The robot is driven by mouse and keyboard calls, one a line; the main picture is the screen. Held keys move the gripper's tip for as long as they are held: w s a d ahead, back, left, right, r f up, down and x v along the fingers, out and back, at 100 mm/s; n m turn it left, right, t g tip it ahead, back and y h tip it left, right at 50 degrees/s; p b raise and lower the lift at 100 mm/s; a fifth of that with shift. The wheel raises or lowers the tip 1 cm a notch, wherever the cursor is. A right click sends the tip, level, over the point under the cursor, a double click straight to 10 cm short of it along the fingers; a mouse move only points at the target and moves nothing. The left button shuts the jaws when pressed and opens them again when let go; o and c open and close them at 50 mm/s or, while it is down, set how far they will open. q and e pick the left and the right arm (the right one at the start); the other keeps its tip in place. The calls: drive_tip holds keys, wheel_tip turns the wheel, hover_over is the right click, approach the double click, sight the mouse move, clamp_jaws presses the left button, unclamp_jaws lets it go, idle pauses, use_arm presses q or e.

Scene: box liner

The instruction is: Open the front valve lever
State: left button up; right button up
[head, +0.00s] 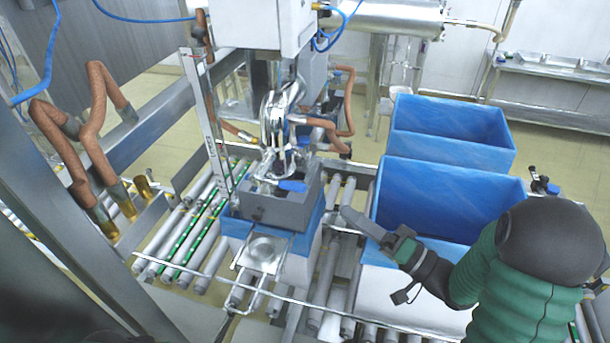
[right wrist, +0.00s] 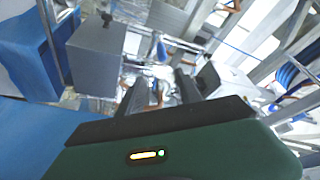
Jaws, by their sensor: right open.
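The front valve lever has a blue handle (head: 292,186) and sits low on the front of the silver filling-machine valve (head: 278,130), just above a grey box-like housing. My right gripper (head: 374,230) is open and empty. It is to the right of and nearer than the lever, apart from it, beside the near blue-lined box. In the right wrist view its two dark fingers (right wrist: 160,84) stand apart and point toward the machinery. My left gripper is not in view.
Two blue-lined boxes (head: 455,177) stand on the right of the roller conveyor (head: 190,235). A metal bracket with a round plate (head: 262,248) juts out below the valve. Brown hoses (head: 85,130) and a metal frame are at the left. There is open space between gripper and lever.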

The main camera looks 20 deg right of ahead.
sight(293, 187)
drive_tip(key=p+x, duration=0.1)
drive_tip(key=x, duration=0.3)
drive_tip(key=s+a+p+x, duration=0.1)
drive_tip(key=x, duration=0.4)
drive_tip(key=a+x, duration=0.1)
drive_tip(key=x, duration=0.4)
drive_tip(key=shift+s+a+p, duration=0.1)
drive_tip(key=shift+s+p, duration=0.05)
drive_tip(key=shift+p, duration=0.25)
drive_tip(key=shift+w+d, duration=0.2)
drive_tip(key=shift+d, duration=0.35)
drive_tip(key=shift+w+d+f, duration=0.1)
drive_tip(key=shift+d+f, duration=0.05)
drive_tip(key=shift+d, duration=0.3)
drive_tip(key=shift+w+a, duration=0.1)
drive_tip(key=shift+c, duration=0.8)
drive_tip(key=shift+a, duration=0.2)
drive_tip(key=shift+c, duration=1.3)
drive_tip(key=shift+a, duration=0.55)
clamp_jaws()
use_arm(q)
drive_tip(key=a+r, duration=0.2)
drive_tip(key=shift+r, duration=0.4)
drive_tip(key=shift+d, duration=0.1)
use_arm(e)
drive_tip(key=shift+d, duration=0.2)
drive_tip(key=shift+d, duration=0.1)
